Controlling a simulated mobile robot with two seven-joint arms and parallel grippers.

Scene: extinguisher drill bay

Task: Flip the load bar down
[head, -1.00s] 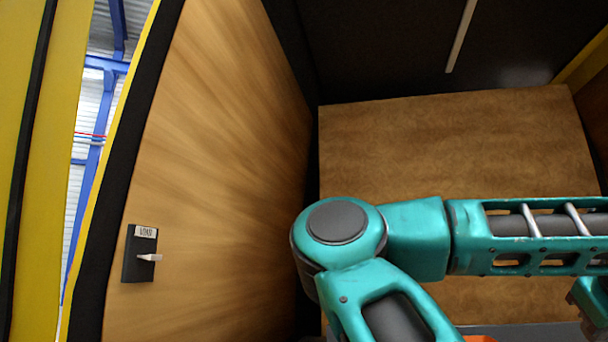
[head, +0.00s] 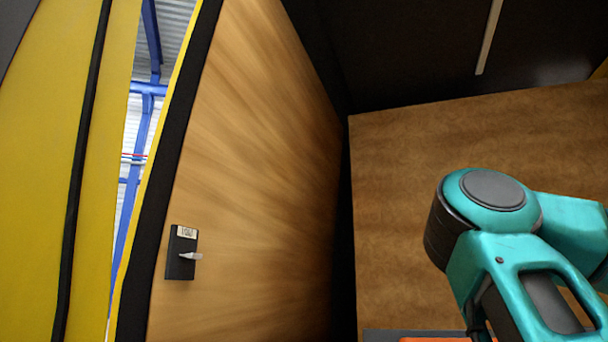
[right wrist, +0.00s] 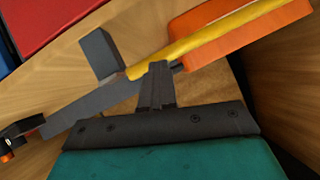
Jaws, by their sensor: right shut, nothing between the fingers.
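The load bar (head: 191,256) is a small pale lever on a dark switch plate (head: 180,265) on the wooden wall at the left in the head view. It sticks out to the right, roughly level. A small white label, too small to read surely, sits above it. My right gripper (right wrist: 158,72) is shut and empty in the right wrist view. Its fingertips overlap a long grey, yellow and orange object there; I cannot tell whether they touch. The gripper does not show in the head view, where only my teal arm appears, well right of the plate. My left gripper is not in view.
The long object has an orange end (right wrist: 245,30) and a grey bar (right wrist: 90,105). A red surface (right wrist: 45,25) shows at the wrist view's top left. In the head view, a yellow post (head: 60,150) stands at far left; the wall around the plate is clear.

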